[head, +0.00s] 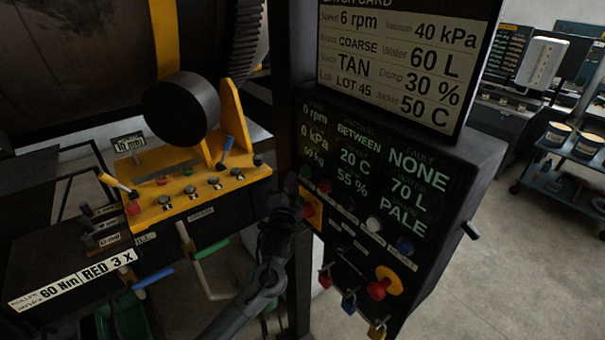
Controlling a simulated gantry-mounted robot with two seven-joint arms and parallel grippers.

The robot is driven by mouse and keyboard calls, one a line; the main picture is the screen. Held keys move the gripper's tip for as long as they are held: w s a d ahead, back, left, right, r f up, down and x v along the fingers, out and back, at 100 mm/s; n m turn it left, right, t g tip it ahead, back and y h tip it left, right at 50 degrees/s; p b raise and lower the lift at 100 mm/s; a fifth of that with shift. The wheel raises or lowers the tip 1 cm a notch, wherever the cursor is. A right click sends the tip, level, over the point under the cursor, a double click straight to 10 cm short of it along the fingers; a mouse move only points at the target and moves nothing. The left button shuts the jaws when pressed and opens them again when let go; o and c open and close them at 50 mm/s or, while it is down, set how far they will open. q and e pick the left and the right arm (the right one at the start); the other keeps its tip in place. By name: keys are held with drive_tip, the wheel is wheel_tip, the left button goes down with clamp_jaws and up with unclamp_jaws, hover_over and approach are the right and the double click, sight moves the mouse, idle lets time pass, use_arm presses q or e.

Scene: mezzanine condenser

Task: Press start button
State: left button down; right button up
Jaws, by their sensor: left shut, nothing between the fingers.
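The control panel (335,240) stands right of centre, with a row of round buttons under its display. The leftmost button (307,172) looks dark green; I cannot read its label. Then come a red button (325,186), a dark one (348,202), a white one (374,224) and a blue one (405,246). My left gripper (291,184) is shut and empty, at the panel's left edge, just left of and below the dark green button. I cannot tell whether it touches the panel. My right gripper is out of view.
A yellow plate with a red part (312,212) is beside my left gripper. A red mushroom knob (380,287) and hanging padlocks (349,301) are lower down. A yellow console (160,205) with levers stands left. The floor at right (500,270) is clear.

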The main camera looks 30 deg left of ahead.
use_arm(q)
drive_tip(key=shift+w, duration=0.1)
drive_tip(key=shift+w+d, duration=0.2)
drive_tip(key=shift+w, duration=0.1)
drive_tip(key=shift+w, duration=0.2)
idle(0.6)
